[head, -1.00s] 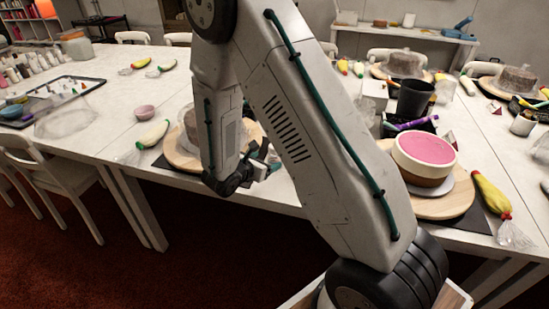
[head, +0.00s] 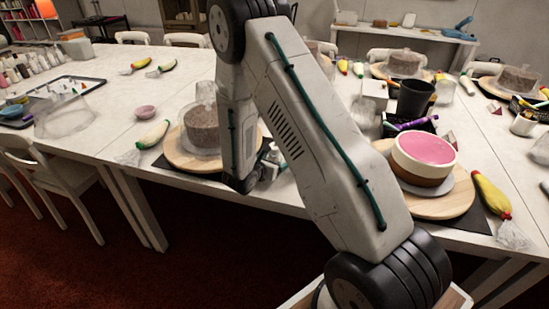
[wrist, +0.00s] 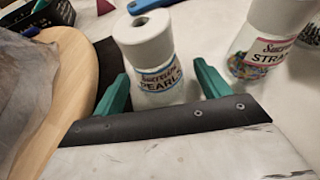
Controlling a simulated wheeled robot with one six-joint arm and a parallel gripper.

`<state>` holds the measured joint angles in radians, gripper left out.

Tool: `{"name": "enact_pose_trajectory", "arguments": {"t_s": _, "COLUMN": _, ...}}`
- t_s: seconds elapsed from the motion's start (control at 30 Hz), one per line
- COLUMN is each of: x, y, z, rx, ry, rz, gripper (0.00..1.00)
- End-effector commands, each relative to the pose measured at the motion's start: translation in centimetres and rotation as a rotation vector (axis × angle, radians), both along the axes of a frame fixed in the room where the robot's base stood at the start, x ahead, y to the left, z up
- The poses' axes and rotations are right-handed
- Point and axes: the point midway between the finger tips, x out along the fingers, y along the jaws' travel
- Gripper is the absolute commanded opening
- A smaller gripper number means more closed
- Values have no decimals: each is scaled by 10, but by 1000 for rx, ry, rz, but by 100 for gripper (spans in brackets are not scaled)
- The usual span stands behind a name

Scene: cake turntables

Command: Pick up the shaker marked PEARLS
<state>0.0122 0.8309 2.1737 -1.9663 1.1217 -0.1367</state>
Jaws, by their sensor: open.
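The shaker marked PEARLS (wrist: 152,58), white with a white cap and a printed label, stands upright in the wrist view. My gripper (wrist: 162,72) is open, with one green finger at the left and one at the right of the shaker's lower part. I cannot tell whether either finger touches it. The shaker's base is partly hidden by the dark gripper edge. In the head view my gripper (head: 270,165) is low over the table edge, partly hidden by my arm, and the PEARLS shaker cannot be made out there.
A second shaker, its label starting STRA (wrist: 262,42), stands to the right in the wrist view. A round wooden board (wrist: 68,78) is close on the left. In the head view a covered brown cake (head: 202,127) and a pink-topped cake (head: 423,160) flank my arm.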

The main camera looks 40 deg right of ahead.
Motion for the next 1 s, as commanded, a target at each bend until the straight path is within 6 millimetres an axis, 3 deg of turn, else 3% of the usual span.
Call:
{"name": "enact_pose_trajectory", "arguments": {"t_s": 0.03, "x": 0, "y": 0, "z": 0, "rx": 0, "ry": 0, "rz": 0, "gripper": 72}}
{"name": "enact_pose_trajectory", "arguments": {"t_s": 0.2, "x": 0, "y": 0, "z": 0, "rx": 0, "ry": 0, "rz": 0, "gripper": 25}}
{"name": "enact_pose_trajectory", "arguments": {"t_s": 0.3, "x": 0, "y": 0, "z": 0, "rx": -1, "ry": 0, "rz": 0, "gripper": 17}}
{"name": "enact_pose_trajectory", "arguments": {"t_s": 0.67, "x": 0, "y": 1, "z": 7, "rx": -1, "ry": -1, "rz": 0, "gripper": 17}}
{"name": "enact_pose_trajectory", "arguments": {"t_s": 0.93, "x": 0, "y": 0, "z": 39, "rx": 0, "ry": -5, "rz": 0, "gripper": 17}}
{"name": "enact_pose_trajectory", "arguments": {"t_s": 1.0, "x": -15, "y": 8, "z": 37, "rx": 0, "ry": 3, "rz": 2, "gripper": 17}}
